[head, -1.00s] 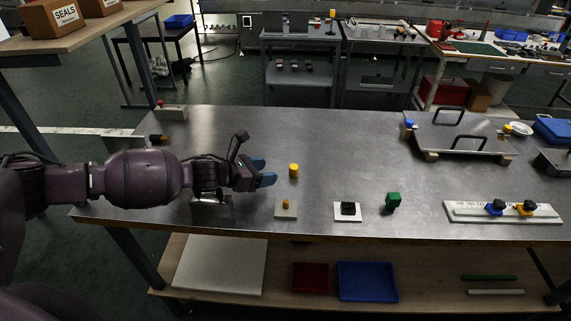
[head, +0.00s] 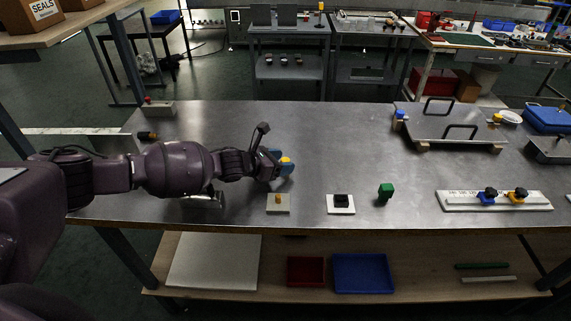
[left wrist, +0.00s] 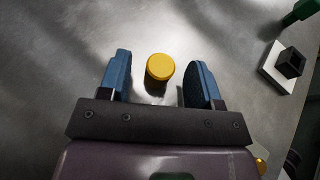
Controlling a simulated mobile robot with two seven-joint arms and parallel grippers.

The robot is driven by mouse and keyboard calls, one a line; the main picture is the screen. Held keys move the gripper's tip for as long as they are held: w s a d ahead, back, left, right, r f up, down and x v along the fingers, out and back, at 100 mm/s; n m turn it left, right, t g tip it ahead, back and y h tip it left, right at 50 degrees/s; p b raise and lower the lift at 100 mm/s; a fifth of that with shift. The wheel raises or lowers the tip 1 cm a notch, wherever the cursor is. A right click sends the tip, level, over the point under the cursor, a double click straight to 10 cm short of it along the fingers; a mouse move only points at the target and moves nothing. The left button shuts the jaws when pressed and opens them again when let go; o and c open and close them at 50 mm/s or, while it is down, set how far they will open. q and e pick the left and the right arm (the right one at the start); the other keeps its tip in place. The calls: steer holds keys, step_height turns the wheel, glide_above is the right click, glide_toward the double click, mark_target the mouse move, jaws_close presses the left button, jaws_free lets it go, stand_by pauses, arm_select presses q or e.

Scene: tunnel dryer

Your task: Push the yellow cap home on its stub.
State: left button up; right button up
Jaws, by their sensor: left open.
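The yellow cap (head: 286,160) stands on the metal bench. In the left wrist view the cap (left wrist: 160,67) lies between the two blue fingers, with a gap on each side. My left gripper (head: 283,162) is open around it and partly hides it in the head view; it also shows in the left wrist view (left wrist: 160,80). The stub (head: 278,198) is a small brass-coloured peg on a beige block (head: 270,209), nearer the bench's front edge than the cap. Nothing sits on the stub. My right gripper is not in view.
To the right stand a white plate with a black square socket (head: 341,203), a green block (head: 385,191) and a white rail with blue and yellow clamps (head: 470,206). A panel with two handles (head: 450,127) lies behind them. The bench's middle is clear.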

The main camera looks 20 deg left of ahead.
arm_select(q)
steer(key=shift+w+d+f, duration=0.3)
steer(key=shift+w+d, duration=0.15)
steer(key=shift+w, duration=0.05)
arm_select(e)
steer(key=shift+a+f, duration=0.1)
arm_select(q)
steer(key=c, duration=0.8)
steer(key=shift+c, duration=1)
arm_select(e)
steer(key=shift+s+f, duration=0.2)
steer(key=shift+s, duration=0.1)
arm_select(q)
steer(key=shift+r, duration=0.1)
